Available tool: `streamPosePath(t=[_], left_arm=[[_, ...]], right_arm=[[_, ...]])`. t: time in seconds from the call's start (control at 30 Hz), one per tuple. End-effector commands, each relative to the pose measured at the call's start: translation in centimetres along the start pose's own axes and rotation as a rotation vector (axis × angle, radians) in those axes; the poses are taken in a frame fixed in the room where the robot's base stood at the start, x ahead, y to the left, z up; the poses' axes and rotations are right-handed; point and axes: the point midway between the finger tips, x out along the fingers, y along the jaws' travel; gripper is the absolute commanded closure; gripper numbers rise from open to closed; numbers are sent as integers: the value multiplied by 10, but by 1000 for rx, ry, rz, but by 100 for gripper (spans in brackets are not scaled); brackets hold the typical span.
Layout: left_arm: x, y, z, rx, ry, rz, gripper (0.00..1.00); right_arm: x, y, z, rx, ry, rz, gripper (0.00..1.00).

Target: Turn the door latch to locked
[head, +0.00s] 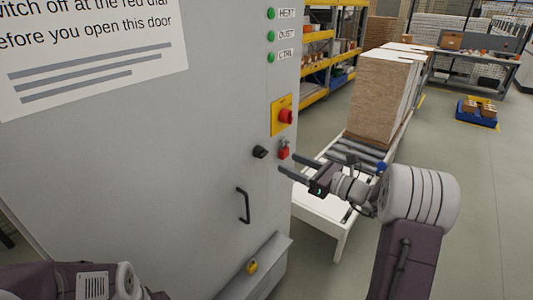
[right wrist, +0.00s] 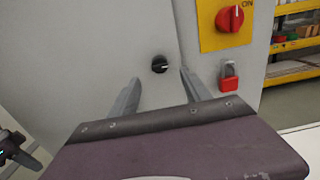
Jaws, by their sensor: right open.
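The door latch (head: 261,152) is a small black knob on the grey cabinet door (head: 150,170), above the black handle. It also shows in the right wrist view (right wrist: 159,64), beyond and between my finger tips. My right gripper (head: 286,163) is open and empty, a short way right of the latch and apart from it; its fingers also show in the right wrist view (right wrist: 160,88). A red padlock (head: 284,151) hangs just right of the latch, below the red dial (head: 286,116) on its yellow plate. My left arm shows at the bottom left; its gripper cannot be made out in the head view.
The black door handle (head: 243,205) sticks out below the latch. Several green lamps (head: 271,36) sit above the dial. A roller conveyor (head: 350,157) with a stack of boards (head: 380,98) stands right of the cabinet. Open floor lies further right.

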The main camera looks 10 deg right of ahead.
Motion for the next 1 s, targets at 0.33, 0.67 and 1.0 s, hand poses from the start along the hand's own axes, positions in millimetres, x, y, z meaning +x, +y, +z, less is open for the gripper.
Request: streamPosePath(t=[0.33,0.67,1.0], left_arm=[[-26,0,-3,0,0,0,100],[-33,1,-4,0,0,0,100],[-32,1,-4,0,0,0,100]], right_arm=[[63,3,4,0,2,9,44],[92,3,0,-2,2,5,44],[91,2,0,-2,2,5,94]])
